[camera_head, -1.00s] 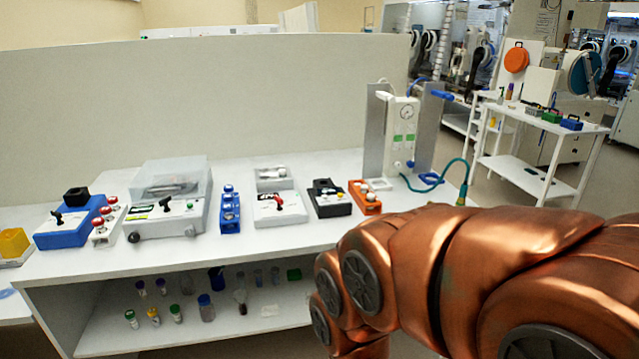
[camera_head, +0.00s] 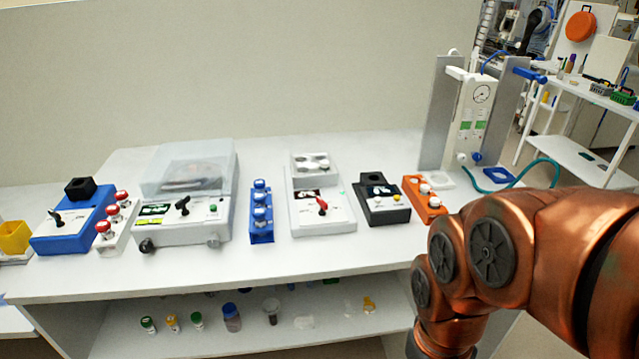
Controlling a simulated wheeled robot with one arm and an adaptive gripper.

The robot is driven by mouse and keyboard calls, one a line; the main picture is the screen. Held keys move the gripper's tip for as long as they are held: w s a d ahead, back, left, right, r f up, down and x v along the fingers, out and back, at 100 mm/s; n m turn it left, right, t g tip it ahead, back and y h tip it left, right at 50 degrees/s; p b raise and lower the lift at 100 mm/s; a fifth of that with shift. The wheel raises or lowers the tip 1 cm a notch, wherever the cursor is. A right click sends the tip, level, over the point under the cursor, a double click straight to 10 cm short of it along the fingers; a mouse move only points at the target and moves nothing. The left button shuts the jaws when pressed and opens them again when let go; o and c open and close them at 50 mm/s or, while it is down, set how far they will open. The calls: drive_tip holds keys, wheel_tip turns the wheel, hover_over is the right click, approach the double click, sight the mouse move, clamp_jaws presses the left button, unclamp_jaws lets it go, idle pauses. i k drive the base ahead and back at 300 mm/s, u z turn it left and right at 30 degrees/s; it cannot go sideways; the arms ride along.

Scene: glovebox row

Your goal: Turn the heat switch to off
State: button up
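Several bench devices carry lever switches, and their labels are too small to read, so I cannot tell which one is the heat switch. A white device (camera_head: 322,223) in the middle has a red lever (camera_head: 321,206) and a raised back part with round pieces on it. A grey device (camera_head: 180,232) with a clear lid has a black lever (camera_head: 182,206). A blue device (camera_head: 62,238) at the left has another black lever (camera_head: 57,219). My copper arm fills the lower right. My gripper is out of view.
The white bench (camera_head: 315,262) has a clear front strip. A blue vial rack (camera_head: 261,230), a black device (camera_head: 382,214) and an orange rack (camera_head: 425,208) stand among the devices. A gauge unit (camera_head: 476,110) stands at the back right. Vials and bottles line the shelf (camera_head: 380,312) below.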

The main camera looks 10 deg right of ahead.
sight(318, 201)
drive_tip(key=u, duration=0.55)
drive_tip(key=i, duration=0.8)
drive_tip(key=u, duration=0.75)
